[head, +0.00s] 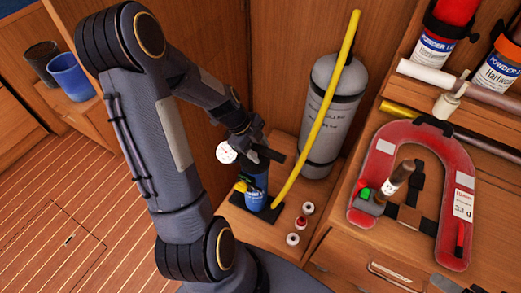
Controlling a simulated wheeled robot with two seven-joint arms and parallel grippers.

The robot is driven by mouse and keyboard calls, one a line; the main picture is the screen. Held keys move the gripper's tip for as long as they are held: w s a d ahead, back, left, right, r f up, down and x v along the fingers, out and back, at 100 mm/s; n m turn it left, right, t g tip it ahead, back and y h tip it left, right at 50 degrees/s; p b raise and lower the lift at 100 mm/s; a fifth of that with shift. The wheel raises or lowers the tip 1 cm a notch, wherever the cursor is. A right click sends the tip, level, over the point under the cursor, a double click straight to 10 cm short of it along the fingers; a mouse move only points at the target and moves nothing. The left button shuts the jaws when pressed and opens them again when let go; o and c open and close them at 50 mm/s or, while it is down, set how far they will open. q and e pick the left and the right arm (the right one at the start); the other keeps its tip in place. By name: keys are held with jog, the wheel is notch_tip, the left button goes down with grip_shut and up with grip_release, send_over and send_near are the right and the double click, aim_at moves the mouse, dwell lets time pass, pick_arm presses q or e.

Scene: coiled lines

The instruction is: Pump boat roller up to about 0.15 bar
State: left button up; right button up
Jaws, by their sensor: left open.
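A blue hand pump (256,199) stands upright on a black base on the low wooden shelf, with a yellow part low on its left side. A round white gauge (227,152) shows beside its top; its reading is too small to tell. My left gripper (262,149) is open at the pump's top, by a dark bar that looks like the handle. I cannot tell whether they touch. A grey cylinder (334,115) with dark bands and small lettering, apparently the boat roller, stands upright behind. A long yellow tube (325,108) slants across its front. My right gripper is out of view.
Several small spools (308,208) stand right of the pump. A red horseshoe-shaped float (455,165) and a brown-handled tool (397,179) lie on the counter at right. Cans (433,48) stand on the upper shelf. Two cups (70,77) stand at left. The plank floor (60,210) is clear.

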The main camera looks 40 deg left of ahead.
pick_arm(q)
jog(key=shift+w+d+f, duration=0.15)
jog(key=shift+d+f, duration=0.1)
jog(key=shift+f, duration=0.4)
grip_shut()
jog(key=shift+r, duration=0.1)
notch_tip(320, 180, up, 20)
jog(key=p, duration=0.6)
jog(key=shift+r, duration=0.15)
